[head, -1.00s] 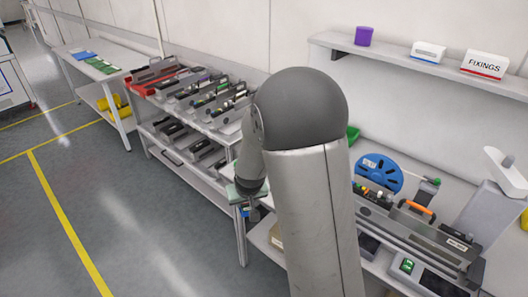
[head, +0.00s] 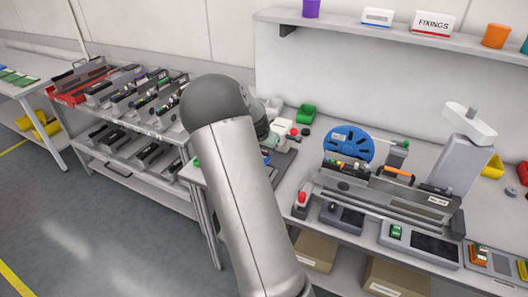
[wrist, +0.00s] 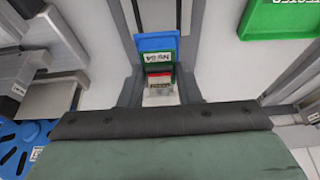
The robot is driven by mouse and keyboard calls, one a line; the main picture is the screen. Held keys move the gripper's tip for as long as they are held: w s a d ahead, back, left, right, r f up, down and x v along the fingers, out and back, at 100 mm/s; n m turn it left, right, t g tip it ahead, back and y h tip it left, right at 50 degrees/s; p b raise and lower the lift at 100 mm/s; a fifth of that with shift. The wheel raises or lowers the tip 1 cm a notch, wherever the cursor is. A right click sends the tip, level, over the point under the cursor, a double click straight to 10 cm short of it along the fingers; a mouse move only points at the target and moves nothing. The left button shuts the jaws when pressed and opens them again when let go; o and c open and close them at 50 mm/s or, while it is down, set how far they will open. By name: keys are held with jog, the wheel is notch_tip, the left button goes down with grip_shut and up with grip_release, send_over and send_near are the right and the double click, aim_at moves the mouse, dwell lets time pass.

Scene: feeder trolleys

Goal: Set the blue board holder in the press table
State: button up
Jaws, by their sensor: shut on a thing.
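The blue board holder (wrist: 157,43) is in the wrist view, with a pale label on its edge and a small red, white and dark part below it. My gripper (wrist: 158,88) is shut on it, with a dark finger on each side. In the head view my arm hides the gripper and the holder. A grey machine with a white top arm (head: 465,150), which looks like a press, stands at the right of the bench (head: 345,235). I cannot tell which surface is the press table.
A blue reel (head: 347,144) and a long grey fixture (head: 385,190) stand on the bench. A green bin (head: 305,114) is behind my arm's right side, also in the wrist view (wrist: 280,17). A loaded trolley (head: 130,125) stands left. Boxes (head: 397,278) are below.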

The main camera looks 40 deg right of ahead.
notch_tip(320, 180, down, 5)
jog(key=b, duration=0.3)
jog(key=shift+a+f, duration=0.1)
jog(key=shift+f, duration=0.3)
jog(key=shift+f+b, duration=0.35)
jog(key=shift+b, duration=0.5)
dwell(1.0)
